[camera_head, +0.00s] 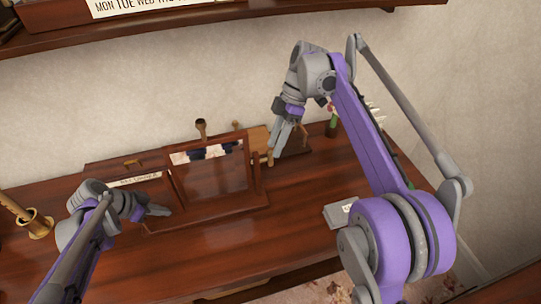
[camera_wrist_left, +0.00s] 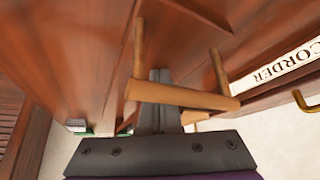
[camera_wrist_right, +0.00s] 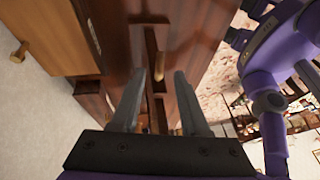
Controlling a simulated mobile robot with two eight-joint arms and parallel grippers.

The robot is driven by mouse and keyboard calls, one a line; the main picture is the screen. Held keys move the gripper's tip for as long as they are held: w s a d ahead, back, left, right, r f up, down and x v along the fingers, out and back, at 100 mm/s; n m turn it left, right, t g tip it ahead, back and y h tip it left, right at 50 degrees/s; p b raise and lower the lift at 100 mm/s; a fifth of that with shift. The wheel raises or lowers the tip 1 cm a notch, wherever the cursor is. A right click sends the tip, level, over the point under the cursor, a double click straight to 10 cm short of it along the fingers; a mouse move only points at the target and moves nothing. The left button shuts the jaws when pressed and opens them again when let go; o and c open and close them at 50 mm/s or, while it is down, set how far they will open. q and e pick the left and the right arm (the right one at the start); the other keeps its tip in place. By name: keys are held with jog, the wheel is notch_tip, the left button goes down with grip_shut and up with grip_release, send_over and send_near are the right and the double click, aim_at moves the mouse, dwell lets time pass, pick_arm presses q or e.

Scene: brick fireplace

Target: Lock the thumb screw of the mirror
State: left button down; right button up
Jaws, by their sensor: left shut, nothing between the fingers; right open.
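The mirror (camera_head: 208,174) stands in a dark wooden frame on the desk. A light wooden peg (camera_head: 270,157), seemingly the thumb screw, shows at its right side post. My right gripper (camera_head: 279,136) is open, pointing down just above that peg. In the right wrist view the peg (camera_wrist_right: 158,67) appears between the open fingers, not gripped. My left gripper (camera_head: 165,211) is shut and empty, low by the mirror's left side. In the left wrist view a light wooden bar (camera_wrist_left: 180,95) crosses in front of my shut fingers; whether they touch it I cannot tell.
A labelled wooden box (camera_head: 135,180) stands behind the left part of the mirror stand. A brass holder (camera_head: 36,222) is at the far left. A white card (camera_head: 340,212) lies to the right. A shelf (camera_head: 220,20) runs above. The desk front is clear.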

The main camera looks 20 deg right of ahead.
aim_at(270, 157)
jog(key=shift+x, duration=2.35)
grip_shut()
